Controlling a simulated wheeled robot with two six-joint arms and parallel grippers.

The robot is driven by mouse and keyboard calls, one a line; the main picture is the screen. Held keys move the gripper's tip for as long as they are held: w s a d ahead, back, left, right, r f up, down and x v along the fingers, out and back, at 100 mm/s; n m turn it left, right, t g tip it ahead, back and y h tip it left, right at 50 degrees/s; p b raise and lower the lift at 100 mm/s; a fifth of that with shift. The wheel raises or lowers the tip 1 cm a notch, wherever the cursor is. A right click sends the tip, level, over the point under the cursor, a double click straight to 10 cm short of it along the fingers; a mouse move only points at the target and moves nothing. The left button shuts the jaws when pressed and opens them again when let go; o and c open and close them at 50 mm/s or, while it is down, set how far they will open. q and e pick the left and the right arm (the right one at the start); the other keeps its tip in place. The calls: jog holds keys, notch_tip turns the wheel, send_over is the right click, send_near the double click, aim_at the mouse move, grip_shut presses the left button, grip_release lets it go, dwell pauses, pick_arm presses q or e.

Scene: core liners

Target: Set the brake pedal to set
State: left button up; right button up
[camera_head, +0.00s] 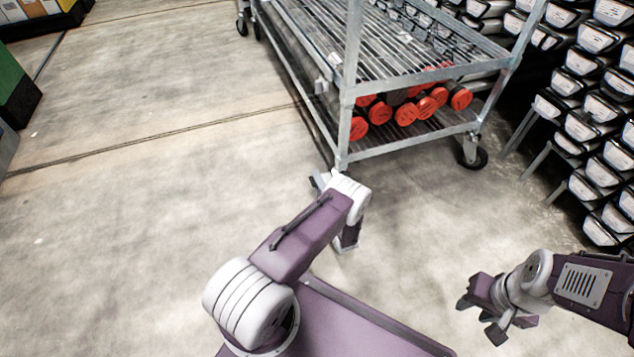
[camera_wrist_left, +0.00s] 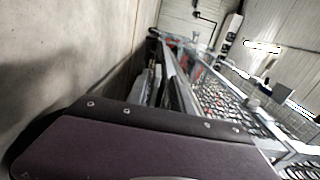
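A grey metal cart (camera_head: 350,100) stands ahead in the head view. Its front right caster (camera_head: 472,153) shows on the floor. The front left caster is hidden behind my left wrist, and I cannot make out a brake pedal. My left gripper (camera_head: 318,182) is at the foot of the cart's near corner post, mostly hidden by its own wrist; whether it touches the cart or is open is unclear. The left wrist view shows the cart (camera_wrist_left: 188,92) tilted, with no fingers in sight. My right gripper (camera_head: 478,318) is open and empty above the floor at the lower right.
Red-ended cylinders (camera_head: 407,114) lie on the cart's lower shelf. Racks of white-ended trays (camera_head: 590,125) fill the right side. A green and black bin (camera_head: 15,90) stands at the left edge. The concrete floor (camera_head: 150,190) left of the cart is clear.

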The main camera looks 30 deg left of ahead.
pick_arm(q)
grip_shut()
dwell(1.3)
